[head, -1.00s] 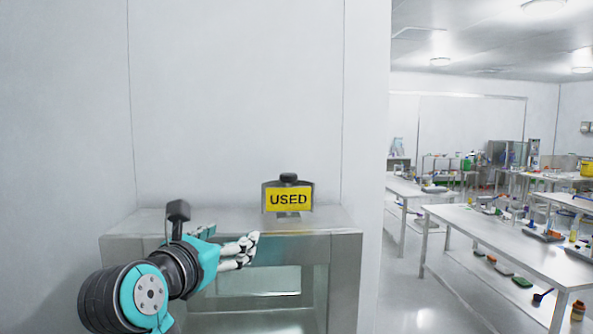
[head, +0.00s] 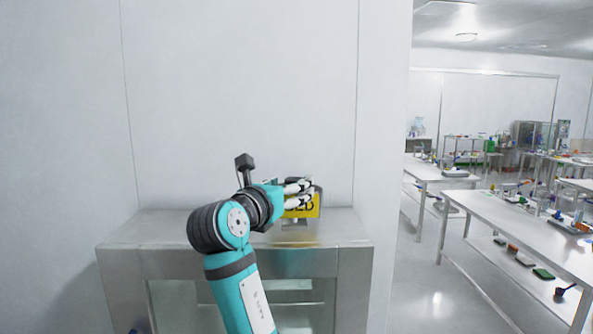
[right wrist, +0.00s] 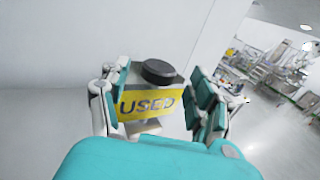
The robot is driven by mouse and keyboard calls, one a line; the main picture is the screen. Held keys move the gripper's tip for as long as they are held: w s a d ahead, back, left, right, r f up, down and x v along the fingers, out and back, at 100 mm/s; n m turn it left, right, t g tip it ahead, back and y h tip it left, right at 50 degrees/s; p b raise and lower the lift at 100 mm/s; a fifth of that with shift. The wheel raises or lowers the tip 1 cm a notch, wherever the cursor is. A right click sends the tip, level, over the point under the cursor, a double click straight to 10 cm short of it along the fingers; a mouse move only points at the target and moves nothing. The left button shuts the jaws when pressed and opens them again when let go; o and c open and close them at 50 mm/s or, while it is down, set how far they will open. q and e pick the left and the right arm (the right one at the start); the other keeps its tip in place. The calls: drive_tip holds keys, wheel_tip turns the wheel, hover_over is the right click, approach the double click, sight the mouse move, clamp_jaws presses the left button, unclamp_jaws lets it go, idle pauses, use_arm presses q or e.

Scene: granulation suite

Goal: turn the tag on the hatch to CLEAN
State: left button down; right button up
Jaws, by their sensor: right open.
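The tag (head: 313,207) is a yellow plate on a small metal stand on top of the steel hatch (head: 190,228). In the right wrist view the tag (right wrist: 147,105) reads USED, with a round black knob (right wrist: 159,71) on top. My right gripper (head: 302,192) is at the tag in the head view and hides its left part. In the right wrist view the open fingers of my right gripper (right wrist: 157,108) stand on either side of the tag. I cannot tell whether they touch it. My left gripper is not in view.
A plain white wall (head: 240,100) stands behind the hatch. To the right, beyond the wall's edge, are long steel tables (head: 520,225) with many small items on and under them. The air above the hatch is clear.

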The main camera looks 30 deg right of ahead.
sight(295, 178)
drive_tip(key=shift+w+d+r, duration=0.25)
drive_tip(key=shift+w+d, duration=0.1)
drive_tip(key=shift+d, duration=0.25)
drive_tip(key=shift+w+d+p, duration=0.2)
drive_tip(key=shift+d+p, duration=0.1)
drive_tip(key=shift+p, duration=0.1)
drive_tip(key=shift+w+d+f, duration=0.1)
drive_tip(key=shift+w+d, duration=0.3)
drive_tip(key=shift+w+d+f, duration=0.1)
drive_tip(key=c, duration=1)
drive_tip(key=shift+c, duration=1.3)
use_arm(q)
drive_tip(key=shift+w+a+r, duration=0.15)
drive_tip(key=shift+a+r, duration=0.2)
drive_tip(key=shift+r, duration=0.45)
use_arm(e)
drive_tip(key=shift+d, duration=0.1)
clamp_jaws()
